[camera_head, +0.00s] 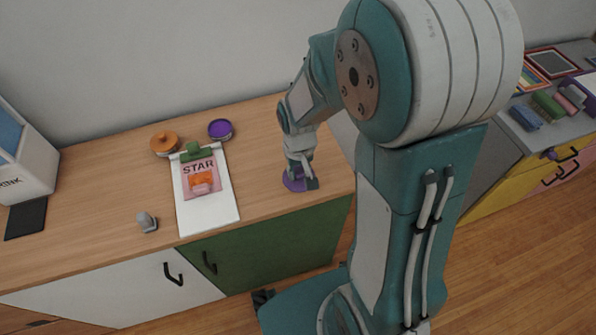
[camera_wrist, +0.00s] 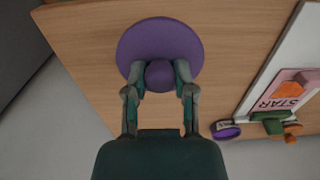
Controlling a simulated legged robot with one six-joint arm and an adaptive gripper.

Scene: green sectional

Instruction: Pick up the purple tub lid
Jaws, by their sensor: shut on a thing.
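The purple tub lid (camera_wrist: 160,40) is a round disc with a ball-shaped knob (camera_wrist: 159,73). It is over the wooden counter, near its right end in the head view (camera_head: 290,183). My gripper (camera_wrist: 159,76) has its two fingers closed on the knob, one on each side. In the head view my gripper (camera_head: 302,180) points down at the lid and covers much of it. I cannot tell whether the lid touches the counter. An open purple tub (camera_head: 220,129) stands at the back of the counter; it also shows in the wrist view (camera_wrist: 225,130).
Left of my gripper lies a white clipboard (camera_head: 222,208) with a STAR sheet and a green clip. An orange lidded pot (camera_head: 164,143) and a small grey object (camera_head: 147,221) stand near it. A white drink box (camera_head: 30,165) is at far left. Counter between clipboard and lid is clear.

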